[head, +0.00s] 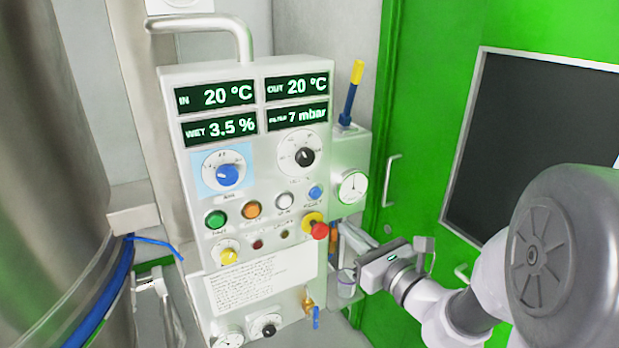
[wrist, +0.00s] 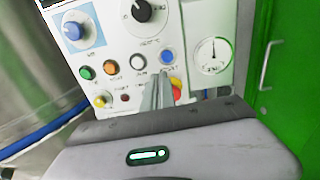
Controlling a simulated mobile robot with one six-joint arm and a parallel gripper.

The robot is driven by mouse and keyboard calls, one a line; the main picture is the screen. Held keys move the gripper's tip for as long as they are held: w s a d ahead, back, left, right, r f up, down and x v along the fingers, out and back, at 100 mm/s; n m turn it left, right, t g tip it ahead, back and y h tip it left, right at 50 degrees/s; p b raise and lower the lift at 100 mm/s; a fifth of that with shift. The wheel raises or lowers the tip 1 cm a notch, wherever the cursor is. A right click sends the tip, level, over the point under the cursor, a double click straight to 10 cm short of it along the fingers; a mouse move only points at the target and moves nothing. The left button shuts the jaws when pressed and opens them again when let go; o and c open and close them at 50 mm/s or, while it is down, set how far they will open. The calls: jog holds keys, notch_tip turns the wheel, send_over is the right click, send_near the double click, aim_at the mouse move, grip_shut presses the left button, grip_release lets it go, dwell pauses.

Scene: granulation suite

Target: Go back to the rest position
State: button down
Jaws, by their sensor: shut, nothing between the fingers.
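My gripper (head: 344,226) is in front of the right edge of the control panel (head: 244,190), just right of the red mushroom button (head: 319,230) in the head view. In the wrist view its fingers (wrist: 158,78) are together and empty, pointing at the panel. There they overlap the area between the blue button (wrist: 167,56) and the red button (wrist: 177,88), partly hiding the red one. I cannot tell from these views whether the fingertips touch the panel.
A large steel vessel (head: 50,150) stands on the left. A small box with a gauge (head: 352,187) adjoins the panel's right side. A green door (head: 415,120) with a dark window (head: 535,140) is behind my arm. A small cup (head: 346,283) is below my gripper.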

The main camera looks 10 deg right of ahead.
jog(key=s+a+n+g+y, duration=0.5)
jog(key=s+a+n+g, duration=0.5)
jog(key=s+a+n, duration=0.6)
jog(key=s+d+f+n+g+h+b, duration=0.2)
jog(key=s+d+f+n+g+h, duration=0.1)
jog(key=s+f+n+h, duration=0.35)
jog(key=s+d+r+n+t+h, duration=0.2)
jog(key=d+n+h, duration=0.1)
jog(key=d, duration=0.3)
jog(key=shift+s+r+n, duration=0.15)
jog(key=shift+r+n, duration=0.25)
jog(key=shift+n, duration=0.45)
